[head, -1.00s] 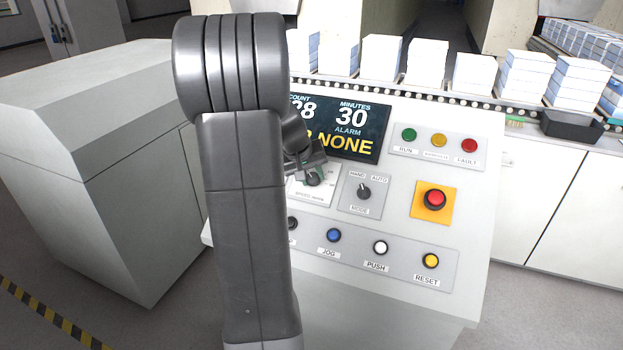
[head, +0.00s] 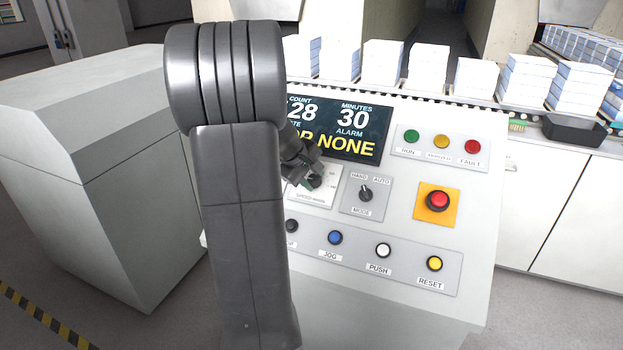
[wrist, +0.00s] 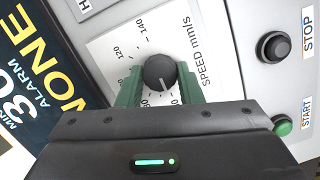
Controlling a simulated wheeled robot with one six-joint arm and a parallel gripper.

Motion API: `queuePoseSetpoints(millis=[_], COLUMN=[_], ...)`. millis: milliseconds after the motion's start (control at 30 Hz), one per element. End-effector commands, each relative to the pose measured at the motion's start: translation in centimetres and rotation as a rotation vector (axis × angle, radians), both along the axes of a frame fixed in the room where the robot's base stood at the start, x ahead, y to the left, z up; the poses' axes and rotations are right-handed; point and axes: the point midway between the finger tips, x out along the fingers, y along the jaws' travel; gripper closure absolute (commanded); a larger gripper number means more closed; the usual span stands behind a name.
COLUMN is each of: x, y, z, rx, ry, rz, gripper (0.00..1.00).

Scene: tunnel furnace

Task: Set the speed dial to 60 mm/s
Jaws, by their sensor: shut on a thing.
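The speed dial is a round dark knob (wrist: 160,72) on a white plate marked "SPEED mm/s" in the wrist view. The green fingers of my gripper (wrist: 160,84) are shut on it, one on each side. A pale pointer line on the knob points down toward my gripper's body in that picture. The 140 and 120 marks are readable; the lower marks are partly hidden by the fingers and gripper body, so I cannot tell the exact setting. In the head view the knob (head: 315,180) shows beside my gripper (head: 308,177), partly covered by my arm.
The mode switch (head: 365,193) is just right of the dial. A red button (head: 437,200) on a yellow plate lies further right. Stop (wrist: 273,46) and start (wrist: 283,125) buttons are close to my gripper. A display (head: 350,130) sits above. Stacked blocks stand on rollers behind.

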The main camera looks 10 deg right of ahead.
Motion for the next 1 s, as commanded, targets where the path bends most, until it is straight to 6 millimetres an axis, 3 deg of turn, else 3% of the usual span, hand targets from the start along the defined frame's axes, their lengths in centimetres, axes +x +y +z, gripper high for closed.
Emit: queuePoseSetpoints(millis=[500,533,633,1000], x=[0.06,0.06,0.05,-0.11], y=[0.04,0.04,0.04,0.29], z=[0.06,0.06,0.05,0.53], rx=[-0.01,-0.01,-0.009,-0.009], ry=[0.005,0.005,0.004,0.003], rz=[0.018,0.018,0.017,0.017], gripper=[0.9,0.63,0.45,0.45])
